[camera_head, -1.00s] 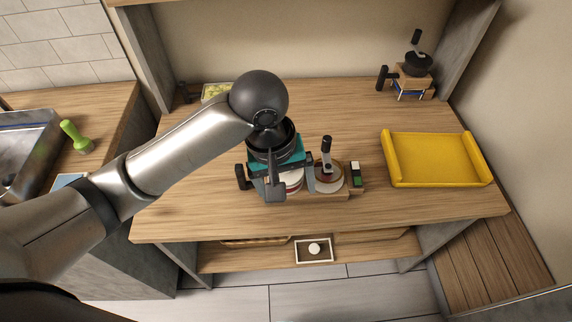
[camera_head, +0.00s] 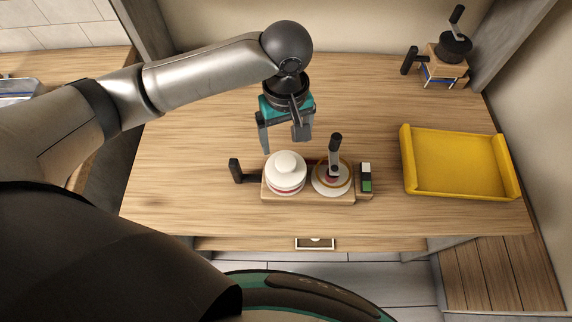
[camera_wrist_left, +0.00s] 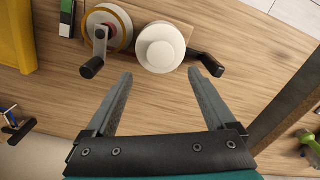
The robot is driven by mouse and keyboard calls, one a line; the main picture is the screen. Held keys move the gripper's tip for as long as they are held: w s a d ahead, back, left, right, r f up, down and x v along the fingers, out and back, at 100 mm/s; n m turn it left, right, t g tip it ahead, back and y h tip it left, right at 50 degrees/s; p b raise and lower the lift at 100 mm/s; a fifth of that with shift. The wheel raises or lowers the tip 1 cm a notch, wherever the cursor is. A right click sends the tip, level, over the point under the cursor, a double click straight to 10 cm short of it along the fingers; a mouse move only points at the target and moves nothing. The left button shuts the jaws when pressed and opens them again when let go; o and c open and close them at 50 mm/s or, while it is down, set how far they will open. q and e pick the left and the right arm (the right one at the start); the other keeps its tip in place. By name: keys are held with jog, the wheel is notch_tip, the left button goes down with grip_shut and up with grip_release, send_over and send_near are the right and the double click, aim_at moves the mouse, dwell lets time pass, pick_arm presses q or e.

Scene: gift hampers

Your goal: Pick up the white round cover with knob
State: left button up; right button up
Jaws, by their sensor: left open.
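The white round cover with a knob (camera_head: 286,165) sits on the left part of a wooden stand on the table, on top of a round piece with a dark red band. It also shows in the left wrist view (camera_wrist_left: 160,50), ahead of the fingers and apart from them. My left gripper (camera_head: 283,145) is open and empty, above the table just behind the cover in the head view. In the left wrist view its two fingers (camera_wrist_left: 160,75) are spread wide. My right gripper is not in view.
Beside the cover is a round plate with a dark-handled crank (camera_head: 334,160). A black handle (camera_head: 236,171) sticks out left. A green, white and black block (camera_head: 366,178) lies right. A yellow tray (camera_head: 408,165) and a wooden grinder (camera_head: 446,55) stand farther right. The table's left is clear.

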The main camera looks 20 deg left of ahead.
aim_at(285, 161)
pick_arm(q)
jog(key=shift+f, duration=1.7)
jog(key=f, duration=0.4)
jog(key=shift+s+f+b, duration=0.2)
jog(key=shift+f+b, duration=0.1)
jog(key=shift+b, duration=0.1)
jog(key=c, duration=1.3)
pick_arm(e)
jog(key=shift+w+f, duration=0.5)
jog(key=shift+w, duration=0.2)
